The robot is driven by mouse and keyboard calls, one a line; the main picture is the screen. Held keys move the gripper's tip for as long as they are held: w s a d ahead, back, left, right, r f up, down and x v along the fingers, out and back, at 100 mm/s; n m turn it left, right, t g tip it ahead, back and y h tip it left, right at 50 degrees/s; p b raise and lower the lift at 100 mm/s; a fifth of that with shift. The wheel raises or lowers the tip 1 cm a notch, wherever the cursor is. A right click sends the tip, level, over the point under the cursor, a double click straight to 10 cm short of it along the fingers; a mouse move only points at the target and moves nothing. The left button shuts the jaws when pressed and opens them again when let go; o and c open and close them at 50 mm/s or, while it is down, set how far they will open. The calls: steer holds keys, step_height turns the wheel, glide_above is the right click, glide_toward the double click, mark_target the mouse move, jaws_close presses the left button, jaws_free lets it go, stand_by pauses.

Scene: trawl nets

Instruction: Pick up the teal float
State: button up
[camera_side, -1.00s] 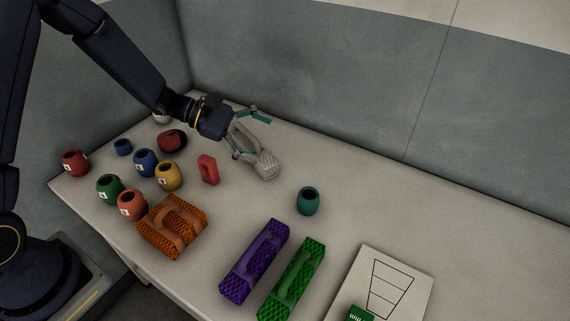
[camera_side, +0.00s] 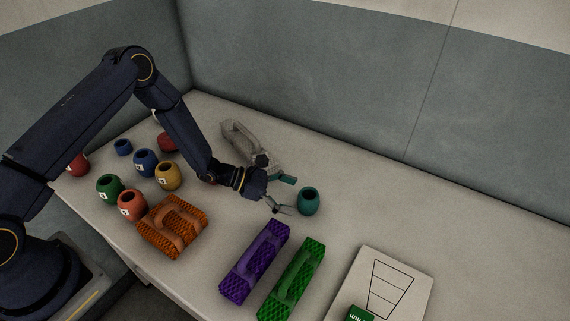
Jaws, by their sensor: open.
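The teal float (camera_side: 309,201) is a small barrel shape with a dark hole in its top. It stands upright on the table (camera_side: 400,215), right of the middle of the picture. My gripper (camera_side: 284,195) is open and low over the table, just left of the float, with its fingers pointing right toward it. A gap seems to show between the fingertips and the float. Nothing shows between the fingers.
Purple (camera_side: 254,264) and green (camera_side: 293,280) net blocks lie in front of the float. An orange block (camera_side: 172,226) lies left, a grey one (camera_side: 240,140) behind my gripper. Several coloured floats stand at the left. A marked board (camera_side: 405,265) lies front right. Table right of the float is clear.

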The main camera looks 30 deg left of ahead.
mark_target(309, 200)
steer(key=x, duration=0.5)
steer(key=shift+w+d+f, duration=0.2)
steer(key=shift+w+f, duration=0.05)
steer(key=shift+w, duration=0.05)
steer(key=shift+c, duration=0.3)
steer(key=c, duration=1.2)
